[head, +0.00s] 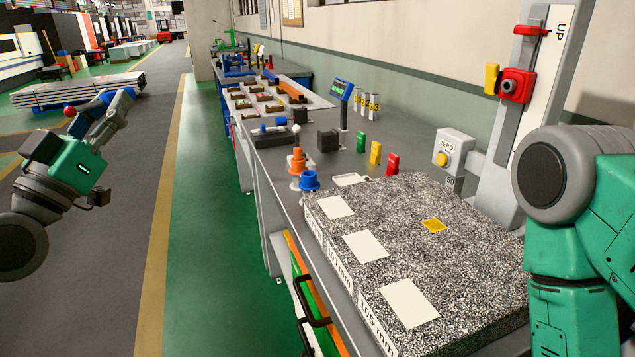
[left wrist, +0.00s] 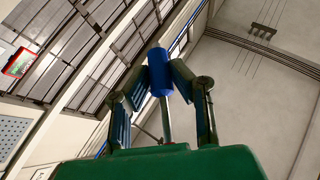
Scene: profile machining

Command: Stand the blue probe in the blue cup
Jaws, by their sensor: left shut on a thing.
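The blue probe (left wrist: 160,81) is clasped between the fingers of my left gripper (head: 106,102), high over the aisle at the left of the head view. The left wrist view shows its blue body between the fingertips and a thin pale rod running towards the palm. In the head view the probe (head: 101,99) lies tilted, partly hidden by the fingers, with a red ball beyond them. The blue cup (head: 310,181) stands on the bench near its front edge, empty as far as I can tell, well to the right of my left gripper. My right gripper is out of view.
An orange cup (head: 297,172) holding an orange probe stands just behind the blue cup. A speckled granite plate (head: 385,225) with white pads lies in front. Green, yellow and red blocks (head: 376,152) stand behind. My right arm fills the right side.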

